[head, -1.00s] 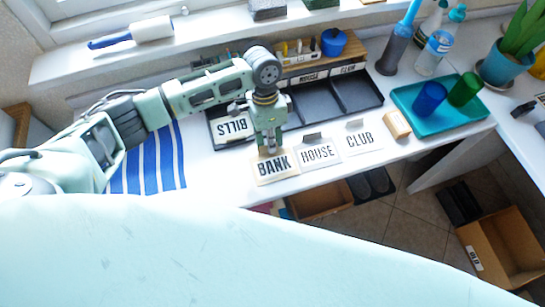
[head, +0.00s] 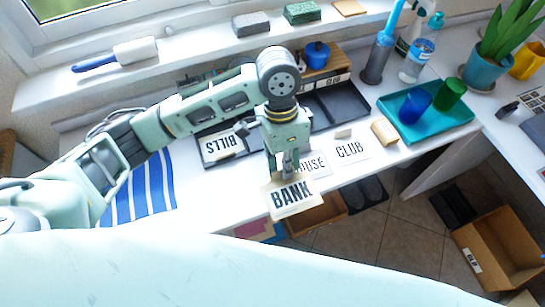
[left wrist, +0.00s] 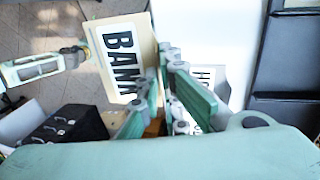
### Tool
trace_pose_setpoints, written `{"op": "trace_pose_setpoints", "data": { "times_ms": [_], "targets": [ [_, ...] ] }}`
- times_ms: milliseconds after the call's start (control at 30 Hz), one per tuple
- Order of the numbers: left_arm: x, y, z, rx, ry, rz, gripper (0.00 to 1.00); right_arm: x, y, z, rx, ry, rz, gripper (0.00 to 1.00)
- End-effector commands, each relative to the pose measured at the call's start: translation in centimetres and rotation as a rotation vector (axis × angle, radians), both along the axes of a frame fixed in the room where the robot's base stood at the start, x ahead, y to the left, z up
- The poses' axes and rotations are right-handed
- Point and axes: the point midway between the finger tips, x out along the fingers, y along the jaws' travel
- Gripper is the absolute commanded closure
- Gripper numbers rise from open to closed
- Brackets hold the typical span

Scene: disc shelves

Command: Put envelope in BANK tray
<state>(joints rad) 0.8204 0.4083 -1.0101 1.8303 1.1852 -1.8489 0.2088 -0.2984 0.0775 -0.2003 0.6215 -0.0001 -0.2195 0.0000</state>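The cream envelope marked BANK (head: 292,198) hangs from my left gripper (head: 288,172), which is shut on its edge. It is just over the counter's front edge, tilted, clear of the top. In the left wrist view the envelope (left wrist: 124,52) shows beyond the finger pads. The black tray with compartments (head: 345,103) stands at the back of the counter, partly behind my left arm. A CLUB label shows behind it; I cannot make out a BANK label there. A pale green part at the left of the wrist view may be my right arm; its fingers are unclear.
HOUSE (head: 314,163) and CLUB (head: 350,150) envelopes lie on the counter. A teal tray (head: 440,128) with blue and green cups is at right. Open boxes stand on the floor below.

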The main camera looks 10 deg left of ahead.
Motion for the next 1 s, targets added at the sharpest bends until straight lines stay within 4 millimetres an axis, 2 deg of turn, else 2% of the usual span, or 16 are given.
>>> {"op": "trace_pose_setpoints", "data": {
  "times_ms": [233, 400, 467, 567, 800, 1000],
  "targets": [
    [-1.0, -1.1, 0.9, 0.001, -0.001, 0.001, 1.0, -0.1, 0.0, 0.0, -0.001, 0.003, 0.0, 0.73],
    [-0.8, -0.3, 1.2, 0.001, -0.001, 0.043, 1.0, -0.2, -0.1, 0.0, -0.001, 0.004, 0.0, 0.73],
    [-0.7, 0.7, 1.6, 0.0, 0.002, 0.101, 1.0, -0.3, -0.1, 0.0, -0.001, 0.005, 0.0, 0.73],
    [-0.3, 3.3, 2.7, -0.001, 0.002, 0.249, 1.0, -0.3, -0.2, 0.0, -0.002, 0.005, 0.0, 0.73],
    [-0.7, 10.1, 6.6, -0.002, 0.002, 0.679, 1.0, -0.3, -0.4, -0.1, -0.004, 0.005, 0.001, 0.73],
    [-1.7, 13.4, 9.1, 0.0, -0.001, 0.911, 1.0, -0.3, -0.3, -0.1, -0.004, 0.005, 0.001, 0.73]
  ]
}}
